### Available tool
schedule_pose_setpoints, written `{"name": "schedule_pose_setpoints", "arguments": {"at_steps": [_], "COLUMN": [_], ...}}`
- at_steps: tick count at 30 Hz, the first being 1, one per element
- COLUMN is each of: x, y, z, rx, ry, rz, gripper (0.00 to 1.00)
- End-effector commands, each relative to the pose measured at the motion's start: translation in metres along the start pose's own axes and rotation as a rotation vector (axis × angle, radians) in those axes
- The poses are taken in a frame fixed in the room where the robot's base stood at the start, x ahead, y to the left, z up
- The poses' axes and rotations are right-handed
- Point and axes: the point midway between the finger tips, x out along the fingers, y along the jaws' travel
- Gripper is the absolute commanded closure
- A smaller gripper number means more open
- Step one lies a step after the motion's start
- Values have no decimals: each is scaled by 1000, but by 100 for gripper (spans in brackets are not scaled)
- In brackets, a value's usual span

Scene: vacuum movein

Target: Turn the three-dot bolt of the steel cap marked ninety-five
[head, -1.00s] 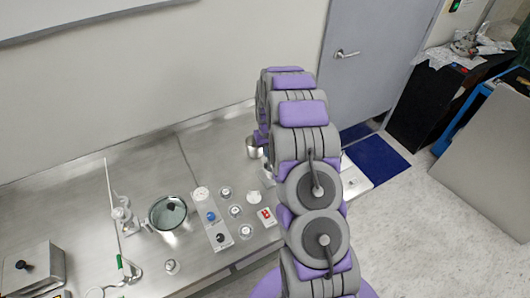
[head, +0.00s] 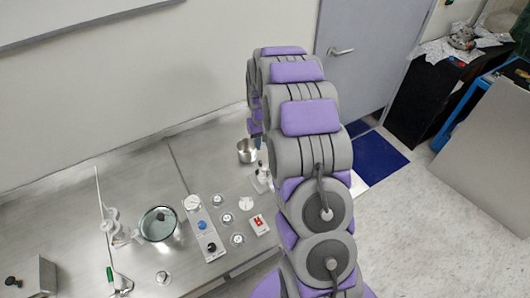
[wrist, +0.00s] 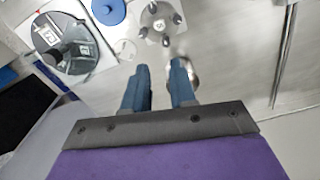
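In the wrist view, my gripper (wrist: 160,75) has two blue fingers with a gap between them, and nothing shows in the gap. Just beyond the fingertips is a round steel cap (wrist: 161,24) with several dark bolts around a small square marker. I cannot read a number or dots on it. A shiny round metal part (wrist: 189,72) is partly hidden behind the right finger. In the head view, several small round steel caps (head: 227,218) sit on the metal bench; which one is marked ninety-five is too small to tell. My gripper is hidden behind my arm there.
The bench (head: 120,185) also holds a round glass-topped dish (head: 158,224), a panel with a blue knob (head: 203,226), a red-switch box (head: 259,224) and a metal cup (head: 247,150). The wrist view shows a large dark disc (wrist: 66,44) and a blue knob (wrist: 108,11) at upper left.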

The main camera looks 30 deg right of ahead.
Motion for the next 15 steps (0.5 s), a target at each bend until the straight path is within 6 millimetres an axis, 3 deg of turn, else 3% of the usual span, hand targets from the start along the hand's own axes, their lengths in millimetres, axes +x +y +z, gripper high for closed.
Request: {"name": "schedule_pose_setpoints", "arguments": {"at_steps": [1, 6, 15], "x": [-16, -53, -83], "y": [-3, -5, 3], "z": [-2, -4, -5], "rx": [-1, -1, -1], "ry": [10, 26, 30], "rz": [3, 6, 0], "gripper": [74, 74, 74]}}
